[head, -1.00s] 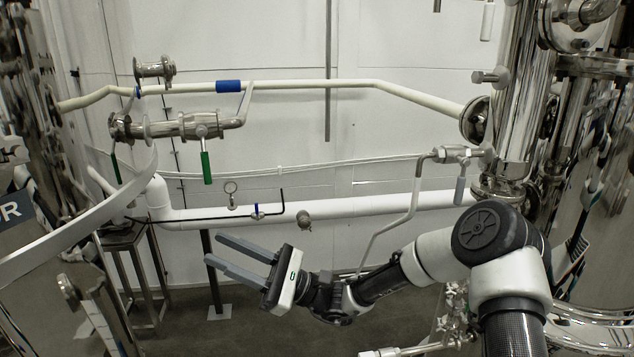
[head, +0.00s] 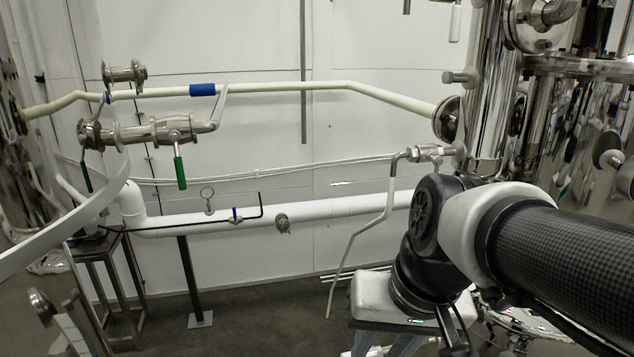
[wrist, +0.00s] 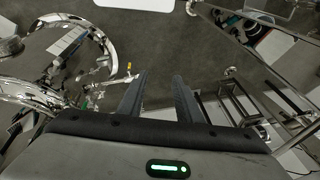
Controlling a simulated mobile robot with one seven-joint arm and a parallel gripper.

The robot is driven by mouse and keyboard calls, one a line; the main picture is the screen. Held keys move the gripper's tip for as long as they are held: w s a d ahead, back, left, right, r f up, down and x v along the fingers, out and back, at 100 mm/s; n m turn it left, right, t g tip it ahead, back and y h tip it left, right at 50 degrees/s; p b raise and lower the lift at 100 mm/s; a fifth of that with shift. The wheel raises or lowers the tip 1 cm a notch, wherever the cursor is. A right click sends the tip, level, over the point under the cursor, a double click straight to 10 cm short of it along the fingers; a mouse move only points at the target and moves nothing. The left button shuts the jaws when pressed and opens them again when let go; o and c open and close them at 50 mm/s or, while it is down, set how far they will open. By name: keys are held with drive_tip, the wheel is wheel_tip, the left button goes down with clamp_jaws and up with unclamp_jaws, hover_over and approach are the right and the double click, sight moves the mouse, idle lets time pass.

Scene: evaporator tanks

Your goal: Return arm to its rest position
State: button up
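My gripper (head: 385,347) is at the lower centre-right of the head view, its white body tilted and its grey fingers pointing down, cut off by the bottom edge. My arm comes in from the right, bent at a dark joint, and hides part of the pipework behind it. In the wrist view, the two dark fingers of my gripper (wrist: 161,76) stand apart with a clear gap between them. Nothing is between them; only grey floor (wrist: 160,50) shows beyond.
A tall steel column (head: 490,90) stands behind my arm. A thin bent pipe (head: 365,235) hangs left of the gripper. A white pipe (head: 320,209) runs along the wall. A metal stand (head: 97,250) is at the left. The floor (head: 265,325) between is open.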

drive_tip(key=d+r+t+p, duration=0.1)
drive_tip(key=d+r+p, duration=0.1)
drive_tip(key=r+p, duration=0.4)
drive_tip(key=s+d+r+t+h+p, duration=0.1)
drive_tip(key=d+r+p, duration=0.2)
drive_tip(key=r+p, duration=0.3)
wheel_tip(320, 180, up, 3)
drive_tip(key=shift+s+d+r+t+h, duration=0.1)
drive_tip(key=shift+s+d+t+h, duration=0.05)
drive_tip(key=shift+d+t+h, duration=0.2)
